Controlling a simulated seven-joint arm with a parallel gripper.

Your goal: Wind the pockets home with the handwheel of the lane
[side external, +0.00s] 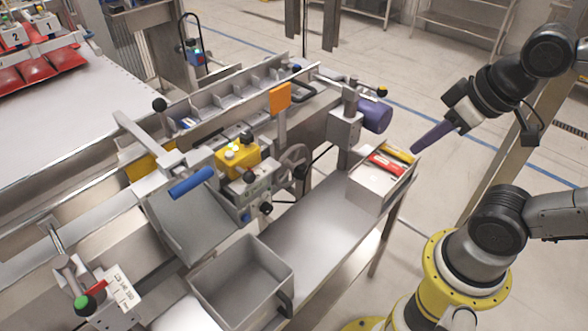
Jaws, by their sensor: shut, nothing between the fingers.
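A dark grey handwheel (294,161) with a small hub stands on the near side of the lane, right of a yellow block. The lane (205,107) is a metal channel divided into several open pockets, running from lower left to upper right. Its near parts are partly hidden by an orange plate and the yellow block. My gripper (416,149) is at the upper right, its purple fingers shut and empty, pointing down-left. It is in the air, well right of the handwheel and apart from it.
A metal box with red and yellow packets (387,165) lies below and left of my gripper. A purple cylinder (375,116) on a post stands between gripper and lane. A blue-handled lever (191,182), yellow block (237,157) and empty grey bin (243,282) are nearer the front.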

